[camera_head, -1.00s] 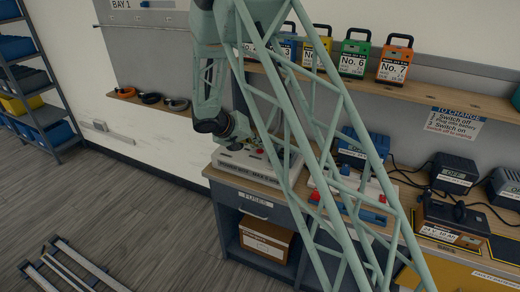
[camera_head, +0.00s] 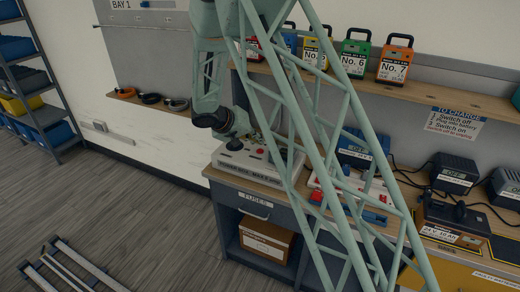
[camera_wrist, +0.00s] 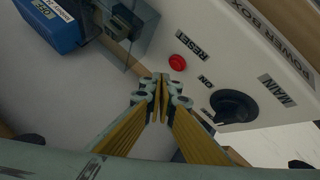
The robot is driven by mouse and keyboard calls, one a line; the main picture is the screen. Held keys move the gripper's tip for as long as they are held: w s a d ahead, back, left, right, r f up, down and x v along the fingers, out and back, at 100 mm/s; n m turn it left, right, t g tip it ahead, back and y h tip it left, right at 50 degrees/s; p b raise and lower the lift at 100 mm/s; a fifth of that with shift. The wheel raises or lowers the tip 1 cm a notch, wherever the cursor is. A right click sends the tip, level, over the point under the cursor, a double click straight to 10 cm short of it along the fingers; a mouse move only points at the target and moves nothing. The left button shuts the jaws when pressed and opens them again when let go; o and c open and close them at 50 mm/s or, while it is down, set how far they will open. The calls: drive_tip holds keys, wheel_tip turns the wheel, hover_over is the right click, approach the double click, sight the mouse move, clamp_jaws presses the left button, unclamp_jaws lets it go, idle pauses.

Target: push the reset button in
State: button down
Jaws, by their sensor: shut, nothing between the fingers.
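The red reset button (camera_wrist: 178,62) shows in the wrist view on the white face of the power box (camera_wrist: 245,55), beside the label RESET. My gripper (camera_wrist: 161,78) is shut and empty, its fingertips just below the button in that picture and apart from it there. How far the tips stand off the face, I cannot tell. In the head view the power box (camera_head: 236,163) sits at the left end of the bench. My gripper is above it there, its fingertips mostly hidden by my own arm.
On the box face, a black main knob (camera_wrist: 234,107) lies right of the fingers. Chargers (camera_head: 455,172) and cables stand further right on the bench.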

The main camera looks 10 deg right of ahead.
sight(259, 150)
drive_tip(key=shift+r, duration=2.45)
drive_tip(key=s+d+r+g+y, duration=0.1)
drive_tip(key=s+d+r, duration=0.3)
drive_tip(key=s+r, duration=0.85)
drive_tip(key=s+d+r+g+y, duration=0.1)
drive_tip(key=s+d+r, duration=0.3)
drive_tip(key=s+r, duration=0.9)
drive_tip(key=s+a+n+y, duration=0.1)
drive_tip(key=s+a+y, duration=0.2)
drive_tip(key=s, duration=1.5)
drive_tip(key=s+a+r+n+t+y, duration=0.1)
drive_tip(key=s+a, duration=0.3)
drive_tip(key=s, duration=1.4)
drive_tip(key=shift+s+a+y, duration=0.2)
drive_tip(key=shift+y, duration=0.7)
